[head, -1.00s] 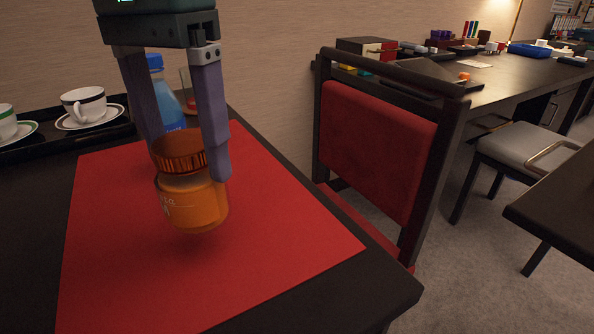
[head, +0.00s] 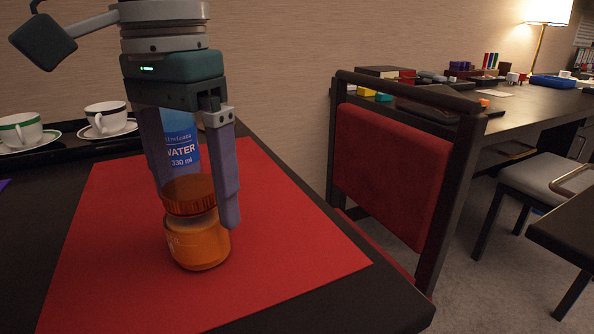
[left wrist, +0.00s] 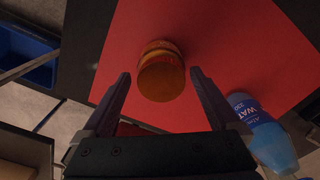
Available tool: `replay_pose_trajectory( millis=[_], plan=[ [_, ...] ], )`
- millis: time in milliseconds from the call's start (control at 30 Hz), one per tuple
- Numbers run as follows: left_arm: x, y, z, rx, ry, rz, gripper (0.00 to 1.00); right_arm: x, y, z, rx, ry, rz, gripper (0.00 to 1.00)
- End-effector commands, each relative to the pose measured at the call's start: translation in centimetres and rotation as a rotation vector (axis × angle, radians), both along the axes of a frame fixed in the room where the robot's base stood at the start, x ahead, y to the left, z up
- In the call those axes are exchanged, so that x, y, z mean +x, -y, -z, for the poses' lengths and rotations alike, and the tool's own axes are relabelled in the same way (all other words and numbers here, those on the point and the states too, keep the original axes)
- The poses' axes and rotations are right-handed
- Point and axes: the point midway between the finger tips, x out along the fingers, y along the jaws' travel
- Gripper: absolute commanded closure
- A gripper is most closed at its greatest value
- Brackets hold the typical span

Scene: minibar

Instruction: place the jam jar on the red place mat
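The jam jar (head: 198,243), orange with a ribbed darker lid, stands upright on the red place mat (head: 290,250), which lies on the dark table. In the left wrist view the jar (left wrist: 162,76) is seen lid-first over the mat (left wrist: 225,35). My left gripper (head: 195,205) is above the jar, its fingers pointing down on either side of the lid. In the left wrist view the fingers (left wrist: 160,75) are spread, with a gap between each and the jar. My right gripper is not in view.
A blue water bottle (head: 181,140) stands close behind my left gripper and also shows in the left wrist view (left wrist: 265,135). Cups on saucers (head: 107,118) sit on a black tray at the back left. A red chair (head: 390,170) stands right of the table.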

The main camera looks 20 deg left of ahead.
Motion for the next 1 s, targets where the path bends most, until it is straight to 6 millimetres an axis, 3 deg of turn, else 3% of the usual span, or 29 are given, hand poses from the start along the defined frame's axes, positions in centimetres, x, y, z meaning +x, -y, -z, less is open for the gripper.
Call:
replay_pose_trajectory(
  millis=[367, 800, 1000],
  plan=[
    [0.0, 0.0, -0.9, -0.001, 0.001, 0.0, 0.0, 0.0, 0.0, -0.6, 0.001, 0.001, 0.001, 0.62],
    [0.0, 0.0, -10.1, -0.001, 0.003, 0.001, 0.0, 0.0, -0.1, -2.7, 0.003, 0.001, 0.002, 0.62],
    [-0.1, 0.0, -12.1, 0.0, 0.0, 0.002, 0.0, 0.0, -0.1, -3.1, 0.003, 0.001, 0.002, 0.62]
  ],
)
